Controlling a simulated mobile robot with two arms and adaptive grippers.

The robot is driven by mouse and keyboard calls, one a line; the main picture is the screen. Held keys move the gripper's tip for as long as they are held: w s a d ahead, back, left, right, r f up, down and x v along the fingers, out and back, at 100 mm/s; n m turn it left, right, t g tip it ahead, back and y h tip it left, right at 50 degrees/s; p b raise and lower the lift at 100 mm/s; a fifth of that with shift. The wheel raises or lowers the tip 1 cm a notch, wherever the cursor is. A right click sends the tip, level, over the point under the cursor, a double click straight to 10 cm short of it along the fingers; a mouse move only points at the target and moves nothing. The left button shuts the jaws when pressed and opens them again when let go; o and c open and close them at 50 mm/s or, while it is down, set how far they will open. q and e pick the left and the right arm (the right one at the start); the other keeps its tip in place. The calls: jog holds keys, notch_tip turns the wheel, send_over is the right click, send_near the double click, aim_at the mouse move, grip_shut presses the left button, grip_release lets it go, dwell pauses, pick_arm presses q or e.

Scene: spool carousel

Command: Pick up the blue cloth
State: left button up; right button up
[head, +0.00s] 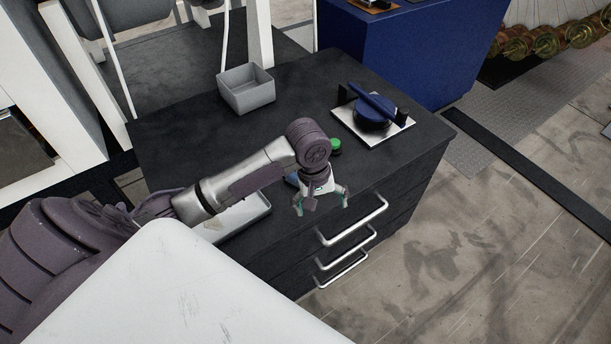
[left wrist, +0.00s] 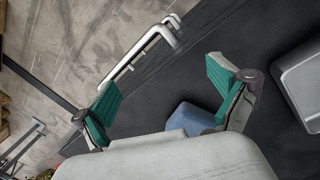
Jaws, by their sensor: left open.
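The blue cloth (left wrist: 190,118) lies on the dark cabinet top, low in the left wrist view between my fingers and partly hidden by the gripper body. In the head view only a small blue patch of it (head: 291,179) shows behind my gripper. My left gripper (head: 321,204) is open and empty above the cabinet's front edge, near the cloth. In the left wrist view its green-padded fingers (left wrist: 165,84) are spread wide, and the cloth is closer to the right finger. My right gripper is not in view.
A grey open box (head: 246,90) stands at the back left of the cabinet top (head: 190,125). A grey tray (head: 250,217) lies partly under my left arm. A blue round device (head: 372,112) on a white plate stands at right, beside a green knob (head: 336,146). Drawer handles (head: 352,222) stick out in front.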

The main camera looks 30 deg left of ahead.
pick_arm(q)
jog(key=w+a+r+n, duration=0.1)
jog(key=a, duration=0.1)
jog(key=w+a+r+n, duration=0.3)
jog(key=w+a+r, duration=0.1)
jog(key=shift+w+a+r+n+g, duration=0.1)
jog(key=shift+a+n+g, duration=0.05)
jog(key=shift+n+g, duration=0.2)
jog(key=w+a+r+n, duration=0.3)
jog(key=a+r+n, duration=0.2)
jog(key=a+r, duration=0.1)
jog(key=f, duration=0.2)
jog(key=d+f, duration=0.1)
jog(key=f, duration=0.5)
jog(key=shift+s+d+f, duration=0.15)
jog(key=shift+d+f, duration=0.1)
jog(key=shift+d, duration=0.15)
jog(key=f, duration=0.5)
jog(key=shift+s+d, duration=0.35)
jog(key=c, duration=1.2)
jog(key=shift+c, duration=0.2)
